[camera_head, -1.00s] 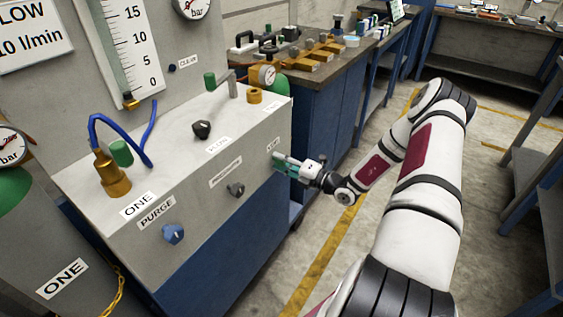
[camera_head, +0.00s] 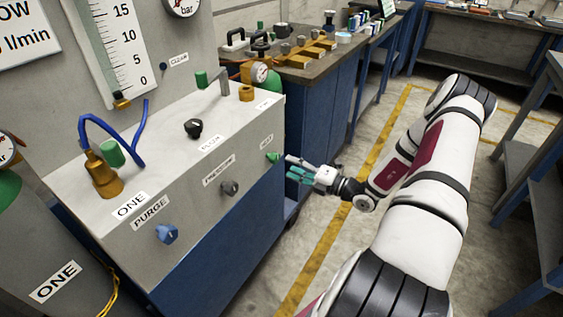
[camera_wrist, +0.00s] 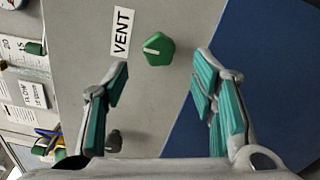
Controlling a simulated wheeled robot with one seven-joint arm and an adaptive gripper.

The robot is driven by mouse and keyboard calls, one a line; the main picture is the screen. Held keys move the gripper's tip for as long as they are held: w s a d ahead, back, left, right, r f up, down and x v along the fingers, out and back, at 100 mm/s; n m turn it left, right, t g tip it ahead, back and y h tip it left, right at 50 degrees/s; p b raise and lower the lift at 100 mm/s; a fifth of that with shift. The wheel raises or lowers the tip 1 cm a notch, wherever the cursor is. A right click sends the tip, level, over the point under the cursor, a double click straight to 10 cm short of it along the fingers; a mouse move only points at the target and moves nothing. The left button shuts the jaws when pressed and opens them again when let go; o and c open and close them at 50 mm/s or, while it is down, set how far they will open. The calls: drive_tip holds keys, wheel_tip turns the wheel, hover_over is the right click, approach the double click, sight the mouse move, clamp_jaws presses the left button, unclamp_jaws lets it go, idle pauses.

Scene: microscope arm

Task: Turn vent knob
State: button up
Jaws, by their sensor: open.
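The green vent knob (camera_head: 273,157) sits on the front face of the grey panel at its right end. In the wrist view the vent knob (camera_wrist: 158,49) has a pale pointer line and lies beside the VENT label (camera_wrist: 122,32), ahead of and between the fingers. My gripper (camera_head: 291,167) is just off the panel to the right of the knob. In the wrist view my gripper (camera_wrist: 162,85) is open and empty, its teal-padded fingers spread apart. It does not touch the knob.
On the same panel are a grey knob (camera_head: 230,188), a blue purge knob (camera_head: 166,234) and a black flow knob (camera_head: 193,128) on top. A workbench (camera_head: 330,75) with fittings stands behind. The floor right of the panel (camera_head: 330,220) is open.

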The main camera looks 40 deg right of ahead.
drive_tip(key=shift+v, duration=2.3)
drive_tip(key=shift+r, duration=0.1)
